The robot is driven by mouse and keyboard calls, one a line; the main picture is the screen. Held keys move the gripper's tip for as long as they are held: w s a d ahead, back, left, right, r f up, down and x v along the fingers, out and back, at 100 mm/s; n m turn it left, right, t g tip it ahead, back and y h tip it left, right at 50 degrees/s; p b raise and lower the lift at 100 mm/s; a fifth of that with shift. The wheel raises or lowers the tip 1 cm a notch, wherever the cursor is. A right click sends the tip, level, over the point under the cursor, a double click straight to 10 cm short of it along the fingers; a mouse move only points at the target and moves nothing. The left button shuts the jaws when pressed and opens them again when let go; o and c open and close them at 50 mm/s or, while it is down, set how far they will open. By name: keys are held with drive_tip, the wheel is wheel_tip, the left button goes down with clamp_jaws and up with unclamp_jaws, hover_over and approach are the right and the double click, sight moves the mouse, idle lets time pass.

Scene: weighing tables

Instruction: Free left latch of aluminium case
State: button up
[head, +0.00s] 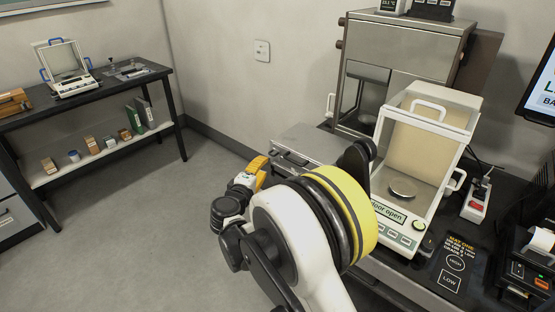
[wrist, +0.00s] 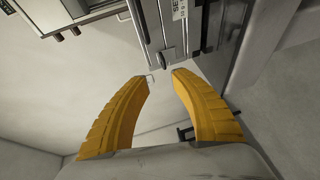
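The aluminium case (head: 307,142) is a flat silver box on the dark table, left of the glass balance, in the head view. Its front is partly hidden by my arm. In the wrist view, a grey metal front with a label, seemingly the case (wrist: 198,30), fills the top right. A small dark fitting (wrist: 167,55) on it may be a latch; I cannot tell which one. My gripper (wrist: 159,76) has yellow fingers apart with nothing between them. In the head view my gripper (head: 257,166) is just left of the case front, apart from it as far as I can tell.
A balance (head: 402,229) labelled "door open" stands right of the case. A steel cabinet (head: 405,62) stands behind. A power strip (head: 477,200) and a printer lie farther right. A second dark table (head: 95,97) stands at the left wall. The floor between is clear.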

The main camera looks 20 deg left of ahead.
sight(271, 154)
drive_tip(key=w+b, duration=0.1)
drive_tip(key=w, duration=0.2)
drive_tip(key=w+f+b, duration=0.1)
drive_tip(key=w, duration=0.3)
drive_tip(key=w+f+b, duration=0.1)
drive_tip(key=w, duration=0.3)
drive_tip(key=shift+a+f+b, duration=0.2)
drive_tip(key=shift+a+b, duration=0.05)
drive_tip(key=shift+b, duration=0.15)
clamp_jaws()
